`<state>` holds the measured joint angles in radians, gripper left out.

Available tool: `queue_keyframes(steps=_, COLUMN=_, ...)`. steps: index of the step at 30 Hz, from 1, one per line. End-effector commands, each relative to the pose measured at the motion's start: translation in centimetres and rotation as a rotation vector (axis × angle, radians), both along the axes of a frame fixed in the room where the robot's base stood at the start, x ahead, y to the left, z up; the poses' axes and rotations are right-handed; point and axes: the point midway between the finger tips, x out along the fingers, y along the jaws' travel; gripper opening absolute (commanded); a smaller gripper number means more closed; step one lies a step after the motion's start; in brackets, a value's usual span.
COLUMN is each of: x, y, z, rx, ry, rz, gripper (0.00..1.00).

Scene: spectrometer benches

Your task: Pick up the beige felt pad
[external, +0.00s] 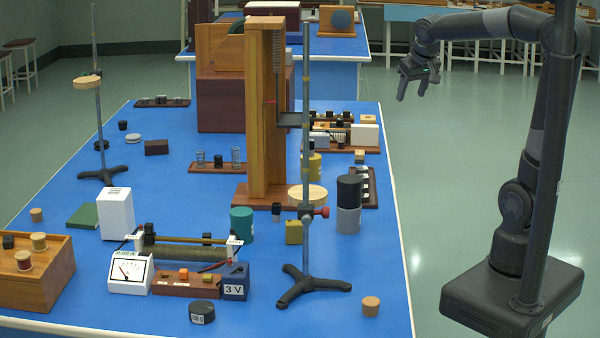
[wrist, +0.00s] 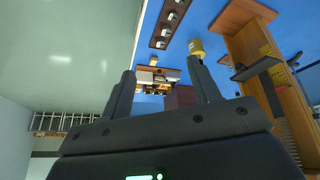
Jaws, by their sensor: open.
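I cannot make out the beige felt pad for sure in either view. A small tan piece (external: 360,156) lies by the bench's right edge, too small to identify. My gripper (external: 411,88) is open and empty, raised over the floor to the right of the bench. In the wrist view its two fingers (wrist: 160,72) are spread, with nothing between them at close range.
A tall wooden stand (external: 265,110) and a metal rod stand (external: 307,150) rise from the bench. A black-and-grey cylinder (external: 348,205) and a dark socket strip (external: 368,188) sit near the right edge. A yellow cylinder (wrist: 196,47) shows in the wrist view. Green floor lies open around the bench.

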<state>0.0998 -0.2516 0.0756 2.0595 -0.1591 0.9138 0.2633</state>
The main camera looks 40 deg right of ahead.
Motion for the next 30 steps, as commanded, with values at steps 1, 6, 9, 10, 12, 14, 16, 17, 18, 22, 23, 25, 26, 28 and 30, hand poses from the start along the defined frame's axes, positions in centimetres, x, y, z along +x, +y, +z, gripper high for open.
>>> queue_keyframes(steps=1, x=2.0, y=-0.4, z=-0.2, rx=-0.002, ry=0.008, rz=-0.019, gripper=0.56)
queue_keyframes(steps=6, x=8.0, y=-1.9, z=-0.8, rx=-0.006, ry=0.017, rz=-0.089, gripper=0.56)
queue_keyframes(steps=9, x=11.5, y=-2.9, z=-1.6, rx=-0.005, ry=0.021, rz=-0.129, gripper=0.56)
queue_keyframes(steps=10, x=12.5, y=-3.2, z=-1.8, rx=-0.005, ry=0.021, rz=-0.142, gripper=0.56)
queue_keyframes(steps=12, x=14.9, y=-4.0, z=-2.7, rx=-0.002, ry=0.022, rz=-0.171, gripper=0.56)
queue_keyframes(steps=14, x=16.9, y=-4.7, z=-3.5, rx=0.001, ry=0.024, rz=-0.197, gripper=0.56)
queue_keyframes(steps=16, x=19.2, y=-5.6, z=-4.7, rx=0.004, ry=0.024, rz=-0.227, gripper=0.56)
queue_keyframes(steps=17, x=20.2, y=-6.0, z=-5.2, rx=0.006, ry=0.024, rz=-0.241, gripper=0.56)
queue_keyframes(steps=18, x=21.5, y=-6.6, z=-5.9, rx=0.009, ry=0.024, rz=-0.259, gripper=0.56)
queue_keyframes(steps=22, x=25.3, y=-8.5, z=-8.8, rx=0.021, ry=0.025, rz=-0.319, gripper=0.56)
queue_keyframes(steps=23, x=26.2, y=-8.9, z=-9.5, rx=0.024, ry=0.025, rz=-0.334, gripper=0.56)
queue_keyframes(steps=25, x=28.1, y=-10.1, z=-11.2, rx=0.031, ry=0.024, rz=-0.37, gripper=0.56)
queue_keyframes(steps=26, x=28.8, y=-10.7, z=-12.1, rx=0.034, ry=0.025, rz=-0.384, gripper=0.56)
queue_keyframes(steps=28, x=30.5, y=-11.8, z=-14.1, rx=0.043, ry=0.023, rz=-0.42, gripper=0.56)
queue_keyframes(steps=30, x=32.1, y=-13.1, z=-16.1, rx=0.052, ry=0.023, rz=-0.458, gripper=0.56)
